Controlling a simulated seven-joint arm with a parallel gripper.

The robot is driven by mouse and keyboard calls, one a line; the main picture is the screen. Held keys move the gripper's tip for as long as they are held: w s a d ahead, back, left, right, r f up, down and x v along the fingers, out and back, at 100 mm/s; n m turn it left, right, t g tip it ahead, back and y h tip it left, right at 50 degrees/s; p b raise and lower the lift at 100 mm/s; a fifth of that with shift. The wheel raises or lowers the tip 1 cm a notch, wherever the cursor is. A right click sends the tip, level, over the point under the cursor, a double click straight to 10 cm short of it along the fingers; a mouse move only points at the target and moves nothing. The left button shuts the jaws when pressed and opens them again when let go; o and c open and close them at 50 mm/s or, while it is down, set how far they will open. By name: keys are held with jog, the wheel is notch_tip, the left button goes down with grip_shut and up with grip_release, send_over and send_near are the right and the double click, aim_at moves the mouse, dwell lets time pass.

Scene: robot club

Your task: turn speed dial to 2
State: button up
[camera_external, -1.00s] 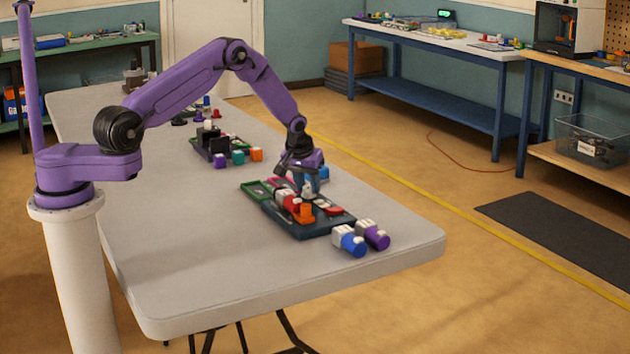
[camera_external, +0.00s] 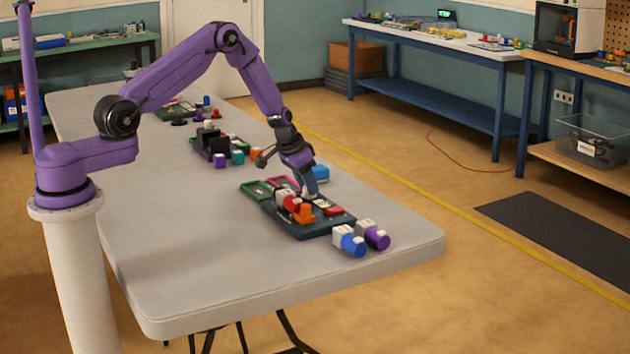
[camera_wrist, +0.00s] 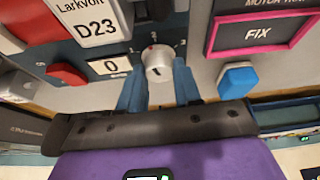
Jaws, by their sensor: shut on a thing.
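A red piece (camera_wrist: 66,75) and a D23 label (camera_wrist: 90,20) lie left of the knob. The front table top (camera_external: 220,270) is clear.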

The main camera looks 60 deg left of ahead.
jog(key=shift+a+m+h, duration=0.1)
jog(key=shift+m+h, duration=0.5)
jog(key=shift+m, duration=1.1)
jog(key=o, duration=1)
jog(key=shift+o, duration=0.2)
jog(key=shift+r, duration=0.15)
jog(key=v, duration=1.7)
jog(key=shift+a, duration=0.2)
jog(key=shift+r, duration=0.1)
